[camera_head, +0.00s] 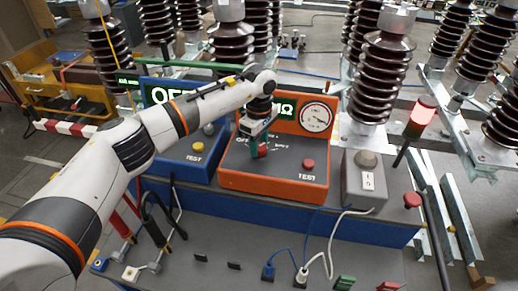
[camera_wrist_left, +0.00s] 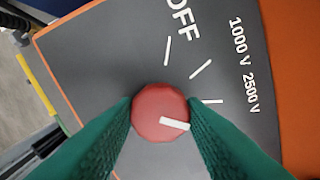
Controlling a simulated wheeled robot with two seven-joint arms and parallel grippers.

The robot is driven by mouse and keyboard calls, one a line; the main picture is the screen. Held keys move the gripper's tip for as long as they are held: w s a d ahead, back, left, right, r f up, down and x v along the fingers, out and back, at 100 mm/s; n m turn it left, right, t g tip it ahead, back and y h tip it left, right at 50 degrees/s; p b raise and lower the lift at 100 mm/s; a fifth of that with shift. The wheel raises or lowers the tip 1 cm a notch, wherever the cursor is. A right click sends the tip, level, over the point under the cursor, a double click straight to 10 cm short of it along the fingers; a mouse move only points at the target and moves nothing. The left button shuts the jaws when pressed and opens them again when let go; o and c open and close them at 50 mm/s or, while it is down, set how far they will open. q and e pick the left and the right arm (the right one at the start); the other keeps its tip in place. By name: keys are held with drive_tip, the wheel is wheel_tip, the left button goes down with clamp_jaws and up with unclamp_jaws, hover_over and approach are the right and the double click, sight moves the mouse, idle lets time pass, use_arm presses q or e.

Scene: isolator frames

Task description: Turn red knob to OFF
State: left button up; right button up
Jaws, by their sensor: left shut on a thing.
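The red knob (camera_wrist_left: 158,107) sits on the dark face of the orange tester (camera_head: 232,180). My left gripper (camera_head: 258,144) reaches down over this face, its green fingers on either side of the knob and shut on it. In the left wrist view the knob's white pointer line points right and slightly down, away from the OFF label (camera_wrist_left: 180,18). Three white marks fan around the knob's upper right; the pointer lies nearest the lowest one. In the head view the knob is mostly hidden by the gripper. My right gripper is not in view.
The tester also has a red TEST button (camera_head: 308,165) and a round dial (camera_head: 316,117). A blue tester (camera_head: 180,170) stands left and a grey box (camera_head: 364,183) right. Cables lie on the bench front; tall brown insulators (camera_head: 382,80) stand behind.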

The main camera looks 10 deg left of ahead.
use_arm(q)
drive_tip(key=n+b, duration=0.4)
drive_tip(key=n, duration=0.1)
drive_tip(key=shift+f+n, duration=0.15)
drive_tip(key=shift+n, duration=0.15)
drive_tip(key=n+b, duration=0.2)
drive_tip(key=n, duration=0.3)
drive_tip(key=shift+b, duration=0.35)
drive_tip(key=n+b, duration=0.1)
drive_tip(key=n, duration=0.3)
drive_tip(key=shift+n+b, duration=0.3)
drive_tip(key=shift+n, duration=0.1)
drive_tip(key=n, duration=0.2)
drive_tip(key=n+b, duration=0.1)
drive_tip(key=n, duration=0.1)
drive_tip(key=shift+r, duration=0.25)
drive_tip(key=shift+n, duration=0.3)
drive_tip(key=o, duration=1)
